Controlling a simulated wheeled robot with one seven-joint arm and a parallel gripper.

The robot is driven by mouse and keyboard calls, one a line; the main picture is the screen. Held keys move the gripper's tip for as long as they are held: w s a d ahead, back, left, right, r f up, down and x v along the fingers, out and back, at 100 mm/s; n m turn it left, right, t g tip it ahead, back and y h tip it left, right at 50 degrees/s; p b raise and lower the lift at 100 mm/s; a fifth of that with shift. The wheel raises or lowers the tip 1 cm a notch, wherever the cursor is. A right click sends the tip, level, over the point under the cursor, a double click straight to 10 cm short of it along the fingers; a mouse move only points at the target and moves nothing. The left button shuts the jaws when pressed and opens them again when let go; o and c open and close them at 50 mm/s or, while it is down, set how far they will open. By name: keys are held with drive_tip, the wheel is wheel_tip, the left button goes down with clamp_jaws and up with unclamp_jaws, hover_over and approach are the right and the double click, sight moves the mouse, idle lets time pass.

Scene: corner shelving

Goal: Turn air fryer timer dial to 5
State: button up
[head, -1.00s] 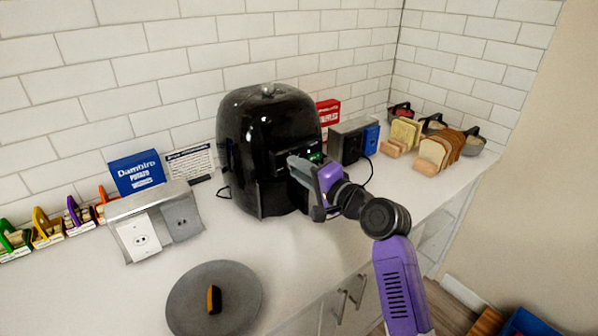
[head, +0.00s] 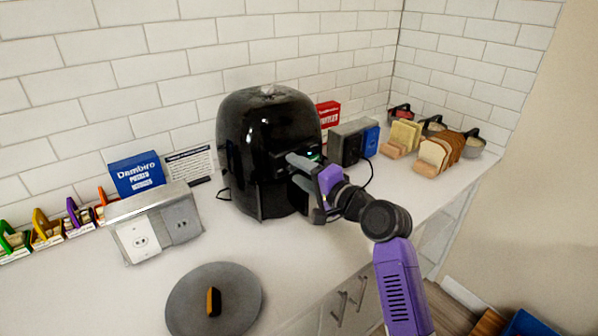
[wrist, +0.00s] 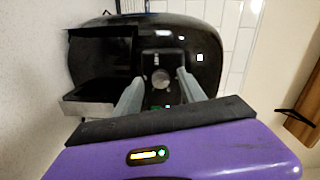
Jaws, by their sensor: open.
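The black air fryer (head: 265,140) stands upright on the counter, its front turned toward my arm. My gripper (head: 300,170) is at the fryer's front, fingers pointing at its control panel. In the wrist view, the round grey timer dial (wrist: 161,83) sits on the dark panel between my two open fingers. A finger lies on each side of it; I cannot tell if either touches it. Its markings are too small to read. In the head view my gripper hides the dial, and a small green display glows just above the fingers.
A grey outlet box (head: 155,222) stands left of the fryer, and another grey box (head: 352,140) stands to its right. Bread slices (head: 440,152) are further right. A round grey lid (head: 240,290) lies in front on the counter. White tiled wall is close behind.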

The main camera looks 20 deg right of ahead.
drive_tip(key=v, duration=0.7)
drive_tip(key=shift+s+d+b, duration=0.15)
drive_tip(key=shift+s+b, duration=0.15)
drive_tip(key=shift+b, duration=0.15)
drive_tip(key=d+r+n+t+h, duration=0.1)
drive_tip(key=d+r+t+h, duration=0.1)
drive_tip(key=d+r, duration=0.15)
drive_tip(key=s+d+f+n+t+h, duration=0.1)
drive_tip(key=s+f+h, duration=0.25)
drive_tip(key=s, duration=0.25)
drive_tip(key=s+d+f+n+h, duration=0.1)
drive_tip(key=s+f+n+h, duration=0.1)
drive_tip(key=s+f, duration=0.35)
drive_tip(key=s+a+f+n+g, duration=0.1)
drive_tip(key=s+a+f+n, duration=0.1)
drive_tip(key=s, duration=1)
drive_tip(key=s+a+f+n+g+y, duration=0.1)
drive_tip(key=s+a+f+n+g, duration=0.1)
drive_tip(key=s, duration=1)
drive_tip(key=s+a+f+n+g, duration=0.1)
drive_tip(key=s+a+f+n, duration=0.2)
drive_tip(key=s, duration=0.9)
drive_tip(key=shift+a+f+n+y, duration=0.35)
drive_tip(key=shift+a+f, duration=0.25)
drive_tip(key=shift+f, duration=0.15)
drive_tip(key=shift+c, duration=0.5)
